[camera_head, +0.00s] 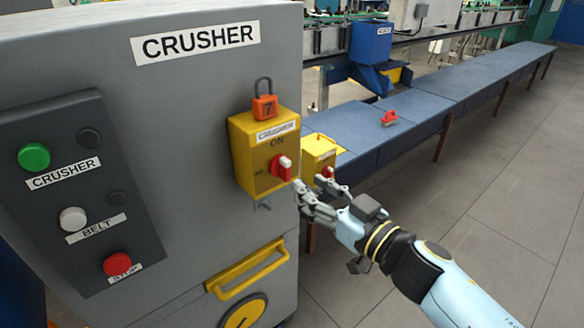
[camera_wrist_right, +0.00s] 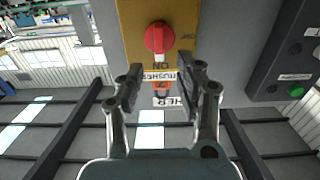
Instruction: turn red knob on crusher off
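The red knob (camera_head: 281,168) sits on the front of a yellow switch box (camera_head: 247,150) labelled CRUSHER, on the side of the grey crusher cabinet (camera_head: 210,80). Its white pointer mark is turned toward the word ON. In the right wrist view the picture is upside down, and the red knob (camera_wrist_right: 157,38) points at ON, with another partly readable mark to its right. My right gripper (camera_head: 313,186) is open and empty, just right of and below the knob. In the wrist view its fingers (camera_wrist_right: 160,74) are spread, with the knob beyond their tips. My left gripper is out of view.
An orange padlock (camera_head: 265,107) marked 7 hangs above the switch box. A second yellow box (camera_head: 318,151) with a red knob stands behind my right gripper. A button panel (camera_head: 75,190) is at left, a yellow handle (camera_head: 246,273) below. Open floor lies right.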

